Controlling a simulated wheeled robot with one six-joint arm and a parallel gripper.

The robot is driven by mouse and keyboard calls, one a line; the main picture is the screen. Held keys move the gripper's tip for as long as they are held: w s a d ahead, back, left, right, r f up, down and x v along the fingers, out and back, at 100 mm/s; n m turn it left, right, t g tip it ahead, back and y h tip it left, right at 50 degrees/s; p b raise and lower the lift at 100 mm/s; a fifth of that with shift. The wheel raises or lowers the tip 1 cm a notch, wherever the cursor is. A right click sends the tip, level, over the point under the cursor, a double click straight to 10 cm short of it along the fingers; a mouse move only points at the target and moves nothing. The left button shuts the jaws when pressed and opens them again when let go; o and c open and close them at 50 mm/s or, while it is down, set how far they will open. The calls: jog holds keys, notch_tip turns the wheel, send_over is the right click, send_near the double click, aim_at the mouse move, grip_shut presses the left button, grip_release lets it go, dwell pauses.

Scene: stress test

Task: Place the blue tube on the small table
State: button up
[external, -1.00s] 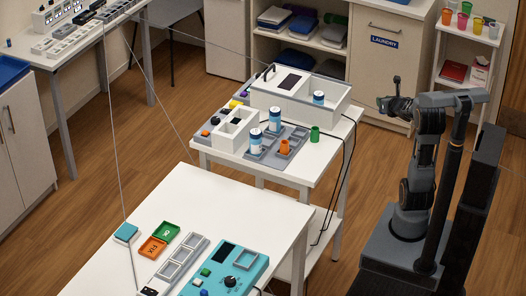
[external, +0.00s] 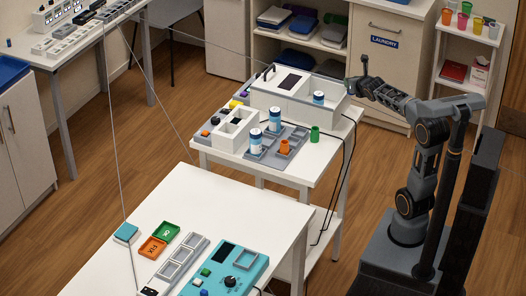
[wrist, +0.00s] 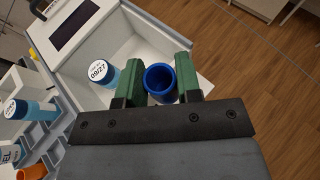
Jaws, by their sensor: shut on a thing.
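The blue tube (wrist: 160,85) is between the green fingers of my gripper (wrist: 160,84) in the wrist view, its open round mouth facing the camera. My gripper is shut on it. In the external view my gripper (external: 358,82) is in the air by the right end of the white box on the small white table (external: 332,150). The tube is too small and dark to make out clearly there. In the wrist view the tube appears over the right part of the open white box (wrist: 128,48); its height above it is unclear.
A labelled vial (external: 318,97) stands in the box. Two white-and-blue vials (external: 275,119) and an orange cup (external: 284,147) are in a grey tray. A green cup (external: 315,133) stands on the table's right side. A larger white table (external: 225,205) is in front.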

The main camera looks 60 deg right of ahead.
jog(key=w+a+r+n+t+y+b, duration=0.1)
jog(key=w+a+r+n+t+y, duration=0.15)
jog(key=w+a, duration=1.3)
jog(key=s+a+f+n+y, duration=0.1)
jog(key=s+a+f, duration=0.15)
jog(key=a, duration=0.35)
jog(key=s+a+f+n+y, duration=0.1)
jog(key=a+f, duration=0.2)
jog(key=a, duration=0.3)
jog(key=f+b, duration=0.6)
jog(key=shift+s+d+f+b, duration=0.1)
jog(key=shift+d+f+b, duration=0.2)
jog(key=shift+f+b, duration=0.1)
jog(key=shift+f, duration=0.25)
jog(key=o, duration=1)
jog(key=shift+o, duration=0.2)
